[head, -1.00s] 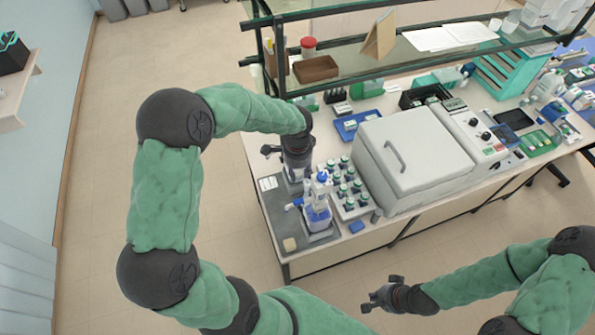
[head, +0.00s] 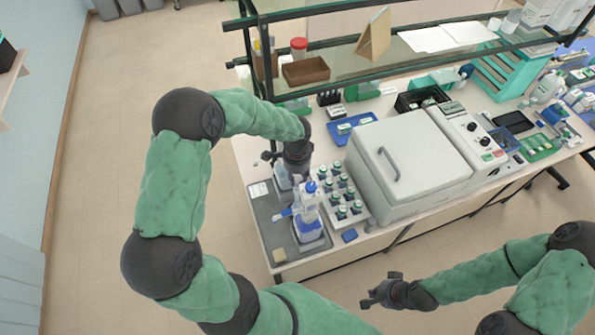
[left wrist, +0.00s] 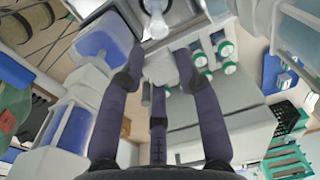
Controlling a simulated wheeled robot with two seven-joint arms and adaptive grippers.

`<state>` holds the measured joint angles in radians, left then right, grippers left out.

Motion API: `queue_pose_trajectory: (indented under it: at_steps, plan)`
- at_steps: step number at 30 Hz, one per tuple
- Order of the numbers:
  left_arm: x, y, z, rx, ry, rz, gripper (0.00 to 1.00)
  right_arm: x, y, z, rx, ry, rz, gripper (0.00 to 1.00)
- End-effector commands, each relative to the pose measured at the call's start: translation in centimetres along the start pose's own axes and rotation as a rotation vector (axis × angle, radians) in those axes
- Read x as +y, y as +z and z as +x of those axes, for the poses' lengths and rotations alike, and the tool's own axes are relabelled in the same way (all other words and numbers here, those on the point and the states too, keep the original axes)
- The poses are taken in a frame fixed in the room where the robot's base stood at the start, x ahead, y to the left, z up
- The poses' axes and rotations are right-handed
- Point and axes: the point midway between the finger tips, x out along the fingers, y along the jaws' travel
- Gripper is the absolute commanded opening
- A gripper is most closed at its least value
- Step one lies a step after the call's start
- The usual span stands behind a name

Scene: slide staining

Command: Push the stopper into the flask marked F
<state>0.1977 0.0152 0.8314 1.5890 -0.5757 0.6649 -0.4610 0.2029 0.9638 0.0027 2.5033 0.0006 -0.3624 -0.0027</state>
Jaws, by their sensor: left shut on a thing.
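My left gripper (head: 296,172) is low over the near left end of the bench, beside clear vessels. In the left wrist view the gripper (left wrist: 160,62) is shut on a pale, whitish piece (left wrist: 160,72), which looks like the stopper. A clear, rounded glass part (left wrist: 157,27) shows just beyond it; I cannot tell whether the two touch. In the head view a clear vessel (head: 281,179) shows partly hidden beside the gripper. No letter F is legible. My right gripper (head: 380,293) is open and empty, off the bench's front.
A rack of green-capped bottles (head: 357,217) and a large white box device (head: 405,150) stand to the right. A shelf (head: 345,68) overhangs the back.

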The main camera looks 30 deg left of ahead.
Motion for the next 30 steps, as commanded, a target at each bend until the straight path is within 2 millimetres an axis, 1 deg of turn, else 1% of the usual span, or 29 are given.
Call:
queue_pose_trajectory:
  at_steps: [8,17,22,25,30]
  plan:
    - [0.0,0.0,1.1,0.0,0.0,0.0,0.21,0.2,0.0,0.6,0.0,0.0,0.0,0.0]
    - [0.2,0.1,3.5,-0.001,0.0,0.002,0.21,0.7,-0.1,2.0,0.001,0.0,0.0,0.0]
    - [0.2,0.1,5.0,-0.001,0.0,0.002,0.21,1.1,-0.1,3.1,0.0,0.0,0.0,0.0]
    - [0.2,0.2,5.4,0.0,0.0,0.001,0.21,1.2,-0.1,3.5,0.0,0.0,0.0,0.0]
    - [0.2,0.2,5.6,0.0,0.0,0.001,0.21,1.3,-0.1,3.6,0.0,0.0,0.0,0.0]
